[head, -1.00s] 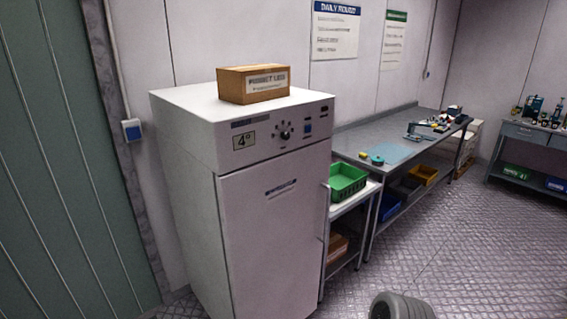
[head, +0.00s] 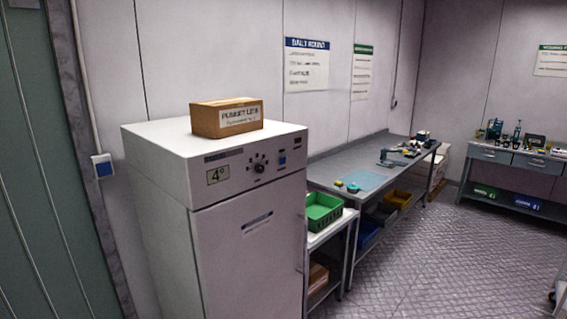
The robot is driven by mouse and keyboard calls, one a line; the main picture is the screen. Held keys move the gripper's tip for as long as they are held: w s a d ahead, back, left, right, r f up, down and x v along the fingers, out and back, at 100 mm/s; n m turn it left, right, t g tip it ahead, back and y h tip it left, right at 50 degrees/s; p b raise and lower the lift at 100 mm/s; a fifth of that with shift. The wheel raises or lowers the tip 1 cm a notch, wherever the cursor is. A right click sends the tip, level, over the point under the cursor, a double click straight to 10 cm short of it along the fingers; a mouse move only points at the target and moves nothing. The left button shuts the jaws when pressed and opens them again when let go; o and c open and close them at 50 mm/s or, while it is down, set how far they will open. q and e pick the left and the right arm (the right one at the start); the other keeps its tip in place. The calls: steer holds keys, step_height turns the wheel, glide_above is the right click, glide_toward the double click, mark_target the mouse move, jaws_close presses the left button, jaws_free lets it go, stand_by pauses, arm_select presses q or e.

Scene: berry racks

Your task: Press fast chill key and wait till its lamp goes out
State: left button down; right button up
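A white upright chiller cabinet (head: 245,262) stands left of the middle in the head view, its door shut. A small dark part sits above the blue key, and another dark piece (head: 297,143) is at the panel's upper right. The lettering is too small to read, so I cannot tell which is the fast chill key or whether its lamp is lit. Neither of my grippers is in view.
A cardboard box (head: 227,119) sits on the cabinet. Right of it are a small stand with a green crate (head: 323,211) and a long steel bench (head: 375,157). A second bench (head: 515,160) stands at the far right. The floor (head: 430,265) in front is largely clear.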

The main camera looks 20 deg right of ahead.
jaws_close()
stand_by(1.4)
